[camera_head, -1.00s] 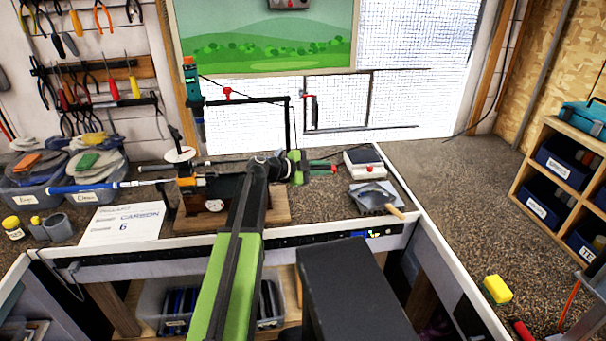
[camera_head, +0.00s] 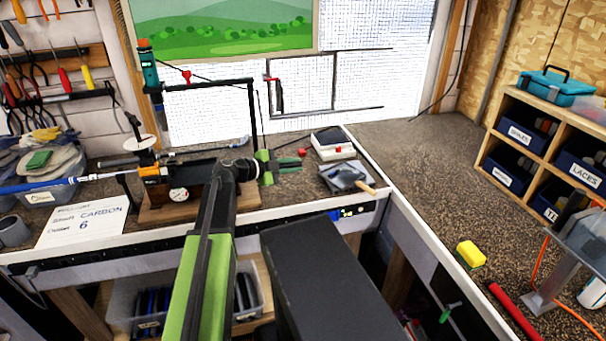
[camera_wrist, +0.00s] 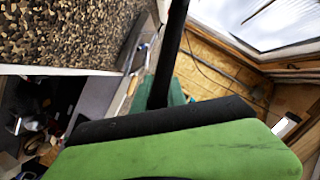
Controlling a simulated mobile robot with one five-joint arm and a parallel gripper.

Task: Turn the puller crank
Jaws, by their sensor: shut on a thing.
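The puller stands on a wooden base (camera_head: 160,212) on the bench, with a round white gauge (camera_head: 179,195) at its front. Its crank end is largely hidden behind my arm. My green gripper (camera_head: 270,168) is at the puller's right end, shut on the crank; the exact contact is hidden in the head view. In the wrist view, a dark rod (camera_wrist: 172,50) rises from behind my green and black gripper, apparently part of the crank. A club shaft with a blue grip (camera_head: 40,184) extends from the puller's left side.
A small white device (camera_head: 333,148) and a grey tray (camera_head: 345,177) with a wooden handle are right of my gripper. A black post frame (camera_head: 252,115) stands behind the puller. A card (camera_head: 85,225) lies front left.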

